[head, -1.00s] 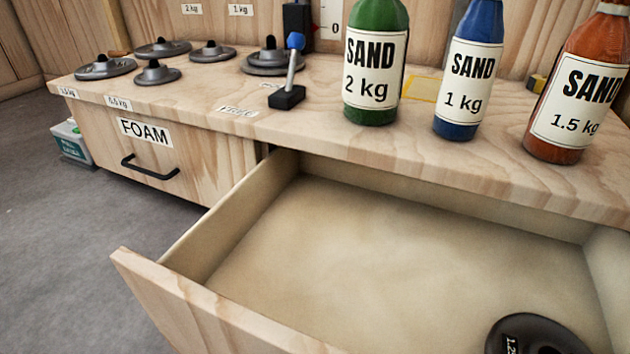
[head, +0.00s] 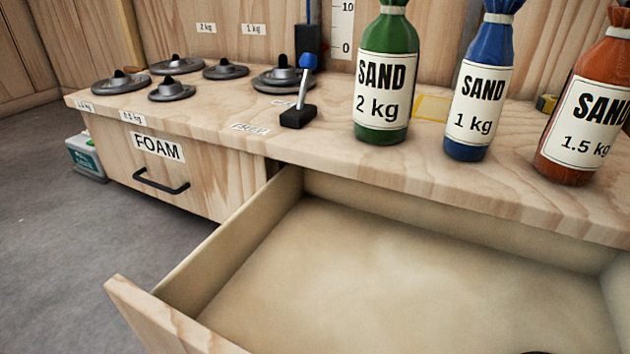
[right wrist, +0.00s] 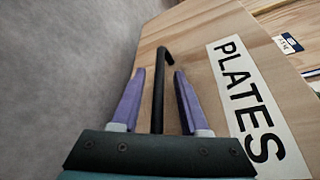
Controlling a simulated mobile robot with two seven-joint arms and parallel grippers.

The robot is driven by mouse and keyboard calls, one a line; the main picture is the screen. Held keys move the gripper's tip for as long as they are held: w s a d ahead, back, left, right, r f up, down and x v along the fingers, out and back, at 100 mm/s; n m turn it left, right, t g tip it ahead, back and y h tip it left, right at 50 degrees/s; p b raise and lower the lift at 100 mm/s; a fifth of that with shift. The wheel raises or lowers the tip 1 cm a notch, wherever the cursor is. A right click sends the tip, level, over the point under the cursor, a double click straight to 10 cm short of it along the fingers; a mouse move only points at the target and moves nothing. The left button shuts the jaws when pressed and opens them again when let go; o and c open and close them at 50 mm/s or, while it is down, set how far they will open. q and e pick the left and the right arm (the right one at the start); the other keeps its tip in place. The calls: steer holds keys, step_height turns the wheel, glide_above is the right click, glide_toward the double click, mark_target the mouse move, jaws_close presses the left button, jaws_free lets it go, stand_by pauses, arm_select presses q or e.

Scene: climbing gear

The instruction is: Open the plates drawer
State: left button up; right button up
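An open drawer (head: 175,291) juts out under the bench top in the head view, its floor mostly bare. A sliver of a dark plate (head: 560,352) shows at the bottom edge. In the right wrist view the wooden drawer front (right wrist: 205,35) carries a PLATES label (right wrist: 247,105) and a black bar handle (right wrist: 161,85). My right gripper (right wrist: 159,72) has its two purple fingers on either side of the handle, with gaps visible on both sides. My left gripper is in neither view.
A closed FOAM drawer (head: 210,180) is left of the open one. On the bench top (head: 340,160) stand green (head: 385,75), blue (head: 478,90) and red (head: 585,110) sand bottles, a blue-knobbed lever (head: 302,95) and several grey discs (head: 172,90).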

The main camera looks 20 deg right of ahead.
steer(key=shift+s+d+r, duration=0.1)
steer(key=shift+s+d, duration=0.05)
steer(key=shift+s, duration=0.3)
steer(key=p+v, duration=0.1)
steer(key=v, duration=0.8)
